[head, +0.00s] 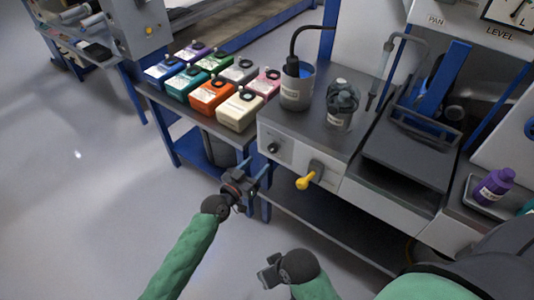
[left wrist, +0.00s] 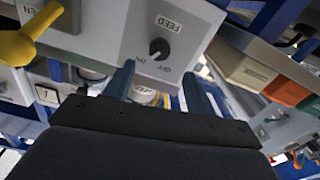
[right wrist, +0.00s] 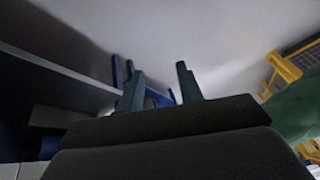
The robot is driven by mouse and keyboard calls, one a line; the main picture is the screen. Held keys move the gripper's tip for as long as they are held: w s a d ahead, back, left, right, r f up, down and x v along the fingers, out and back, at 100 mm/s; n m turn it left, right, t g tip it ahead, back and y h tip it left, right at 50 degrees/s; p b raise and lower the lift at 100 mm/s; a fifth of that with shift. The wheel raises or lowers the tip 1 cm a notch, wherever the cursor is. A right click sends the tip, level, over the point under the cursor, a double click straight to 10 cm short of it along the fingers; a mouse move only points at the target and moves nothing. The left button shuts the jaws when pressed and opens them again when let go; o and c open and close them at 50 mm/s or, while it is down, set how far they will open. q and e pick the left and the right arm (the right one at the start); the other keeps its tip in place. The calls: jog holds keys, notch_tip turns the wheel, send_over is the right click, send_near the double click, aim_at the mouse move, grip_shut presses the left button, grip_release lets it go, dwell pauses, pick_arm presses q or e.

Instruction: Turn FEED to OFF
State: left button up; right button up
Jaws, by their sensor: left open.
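The FEED knob (head: 272,147) is a small dark round knob on the grey front panel of the machine, left of a yellow lever. In the left wrist view the knob (left wrist: 158,48) shows close up, with the word FEED on one side and ON and OFF marks on the other. Which mark it points at is too small to tell. My left gripper (head: 256,174) is open and empty, below and left of the knob, apart from it. Its fingers (left wrist: 157,88) stand either side of the knob's line in its wrist view. My right gripper (head: 268,274) is open and empty, low in front of the machine (right wrist: 160,88).
The yellow lever (head: 306,181) juts from the panel right of the knob, and also shows in the left wrist view (left wrist: 22,46). A grey pot (head: 297,92) and a clear jar (head: 340,121) stand on the machine top.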

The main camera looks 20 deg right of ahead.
aim_at(271, 151)
pick_arm(q)
jog(key=p+x, duration=0.1)
jog(key=x, duration=0.5)
jog(key=shift+w+d, duration=0.5)
jog(key=shift+d, duration=0.15)
pick_arm(e)
jog(key=shift+s+d+r+g+h, duration=0.15)
jog(key=shift+d+r, duration=0.3)
jog(key=shift+d, duration=0.05)
jog(key=shift+s+d+r+g+h, duration=0.15)
jog(key=shift+d+r, duration=0.25)
jog(key=shift+d, duration=0.05)
pick_arm(q)
jog(key=c, duration=1)
jog(key=shift+o, duration=0.2)
